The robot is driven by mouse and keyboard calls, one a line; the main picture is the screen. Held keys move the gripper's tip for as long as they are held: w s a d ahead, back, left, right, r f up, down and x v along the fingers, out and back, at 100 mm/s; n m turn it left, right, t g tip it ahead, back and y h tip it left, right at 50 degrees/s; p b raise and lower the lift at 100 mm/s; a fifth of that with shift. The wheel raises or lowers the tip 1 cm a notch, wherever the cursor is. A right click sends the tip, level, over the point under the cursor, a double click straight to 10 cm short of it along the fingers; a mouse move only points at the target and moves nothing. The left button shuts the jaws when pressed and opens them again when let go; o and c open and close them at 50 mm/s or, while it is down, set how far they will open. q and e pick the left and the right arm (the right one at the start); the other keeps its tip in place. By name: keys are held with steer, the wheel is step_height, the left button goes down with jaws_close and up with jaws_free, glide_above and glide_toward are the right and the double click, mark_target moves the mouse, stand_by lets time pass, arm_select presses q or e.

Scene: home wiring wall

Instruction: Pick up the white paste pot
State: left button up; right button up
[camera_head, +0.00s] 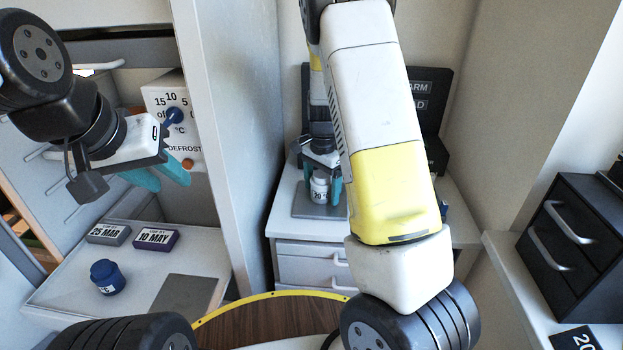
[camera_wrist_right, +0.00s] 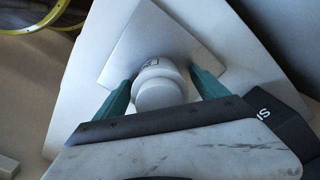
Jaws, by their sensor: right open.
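The white paste pot (camera_head: 319,187) stands upright on a grey square mat (camera_head: 305,209) on the white drawer cabinet at the back; its label is partly readable. My right gripper (camera_head: 322,185) is lowered around it, with one teal finger on each side. In the right wrist view the pot (camera_wrist_right: 158,85) sits between the open fingers (camera_wrist_right: 160,92), with visible gaps beside it. My left gripper (camera_head: 165,180) is open and empty, high at the left in front of the thermostat-like box. My right arm hides part of the cabinet top.
A dark blue pot (camera_head: 107,277) and two date blocks, grey (camera_head: 108,234) and purple (camera_head: 156,239), stand on the left shelf beside a bare grey mat (camera_head: 183,296). A tall partition (camera_head: 232,130) separates that shelf from the cabinet. Black drawers (camera_head: 567,240) stand at the right.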

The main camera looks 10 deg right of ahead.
steer(key=shift+f, duration=0.1)
steer(key=shift+c, duration=0.4)
jaws_close()
